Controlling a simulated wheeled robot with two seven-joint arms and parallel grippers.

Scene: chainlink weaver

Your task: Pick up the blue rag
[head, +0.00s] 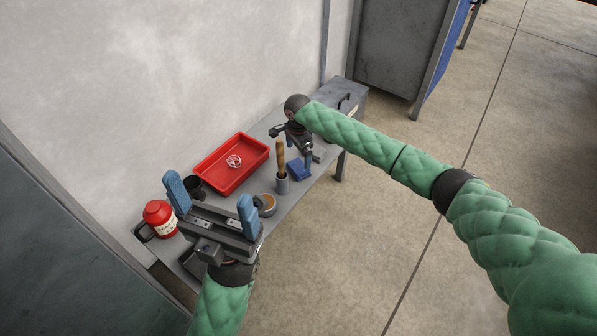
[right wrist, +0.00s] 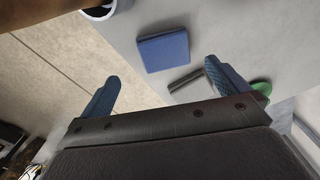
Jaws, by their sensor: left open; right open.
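The blue rag (head: 299,169) is a folded square lying flat on the grey workbench (head: 262,134), near its front edge. It also shows in the right wrist view (right wrist: 163,51), beyond and between the fingertips. My right gripper (head: 293,147) is open and empty above the bench by the rag, partly hiding it in the head view. In the right wrist view its blue fingers (right wrist: 163,73) are spread apart, not touching the rag. My left gripper (head: 209,192) is open and empty above the bench's near end.
A red tray (head: 232,180) with a wire bundle (head: 233,161), a dark mug (head: 196,187), a small bowl (head: 267,205) and a red jug (head: 158,215) are further left. A grey toolbox (head: 348,100) stands at the far end.

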